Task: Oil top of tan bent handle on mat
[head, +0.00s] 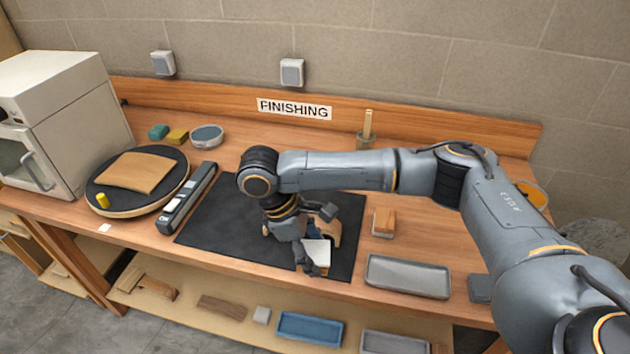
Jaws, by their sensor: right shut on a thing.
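The tan bent handle (335,233) stands on the black mat (218,228), mostly hidden behind my right gripper. Only a tan, curved part of it shows to the right of the gripper. My right gripper (317,262) points down over the front right of the mat, shut on a white pad (317,252). The pad is at or very close to the handle; I cannot tell whether they touch. My left gripper is not in view.
A round turntable (118,204) with a curved tan panel (137,172) and a grey bar tool (186,199) lie left of the mat. A round tin (207,135) is behind. A wooden block (384,221) and a grey tray (408,276) are at right. The mat's left half is clear.

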